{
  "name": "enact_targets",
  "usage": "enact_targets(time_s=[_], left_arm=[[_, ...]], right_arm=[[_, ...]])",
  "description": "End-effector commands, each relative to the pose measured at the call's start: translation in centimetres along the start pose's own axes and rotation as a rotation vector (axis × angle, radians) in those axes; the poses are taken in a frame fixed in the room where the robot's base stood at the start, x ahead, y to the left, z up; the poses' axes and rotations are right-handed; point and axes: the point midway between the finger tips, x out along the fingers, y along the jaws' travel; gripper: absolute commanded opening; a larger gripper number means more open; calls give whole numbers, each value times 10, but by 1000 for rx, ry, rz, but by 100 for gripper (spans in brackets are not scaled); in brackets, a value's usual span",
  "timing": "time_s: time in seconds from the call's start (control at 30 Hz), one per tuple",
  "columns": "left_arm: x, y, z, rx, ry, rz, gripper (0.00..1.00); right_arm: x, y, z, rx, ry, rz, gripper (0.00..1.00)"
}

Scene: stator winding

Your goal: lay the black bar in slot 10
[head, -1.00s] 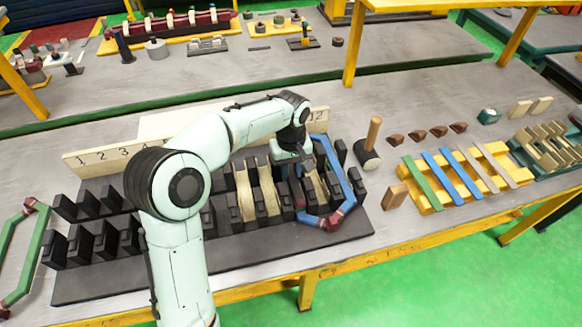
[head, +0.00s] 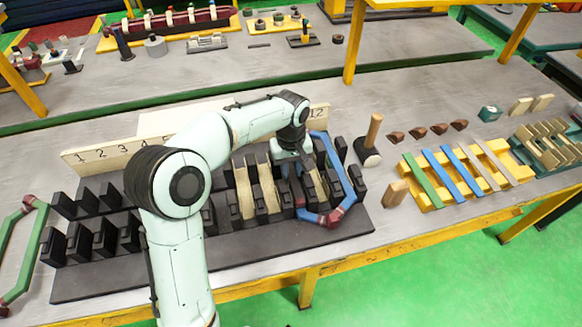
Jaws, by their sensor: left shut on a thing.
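The black stator base (head: 240,247) carries two rows of black teeth, and the numbered board (head: 85,157) stands behind it. My left gripper (head: 294,172) is low over the right part of the teeth, just left of the blue coil's far side. It is shut on the black bar, which I cannot clearly tell apart from the dark teeth and fingers. Cream strips (head: 267,188) lie between teeth left of the gripper, and another shows to its right. A blue coil (head: 347,184) with dark red corners rests around the right-hand teeth. My arm hides the middle numbers and slots. My right gripper is not in view.
A mallet (head: 370,150) and a wooden block (head: 396,193) stand right of the base. A yellow rack (head: 428,205) holds coloured strips. A green coil (head: 28,250) lies at the left. Brown wedges (head: 418,132) lie behind the rack, with bare table around them.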

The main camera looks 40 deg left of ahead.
Motion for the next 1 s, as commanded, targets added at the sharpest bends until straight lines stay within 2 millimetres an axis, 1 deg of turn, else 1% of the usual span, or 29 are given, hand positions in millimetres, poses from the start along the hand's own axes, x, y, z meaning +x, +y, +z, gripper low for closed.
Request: enact_targets(time_s=[0.5,0.83,0.87,0.9,0.93,0.97,1.0], left_arm=[[8,0,0,0,0,0,0],[8,0,0,0,0,0,0],[8,0,0,0,0,0,29],[8,0,0,0,0,0,42],[8,0,0,0,0,0,52],[8,0,0,0,0,0,56],[8,0,0,0,0,0,56]], right_arm=[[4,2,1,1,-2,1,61],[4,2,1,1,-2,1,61],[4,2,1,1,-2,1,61],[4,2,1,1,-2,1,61],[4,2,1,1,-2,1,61],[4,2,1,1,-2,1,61],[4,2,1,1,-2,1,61]])
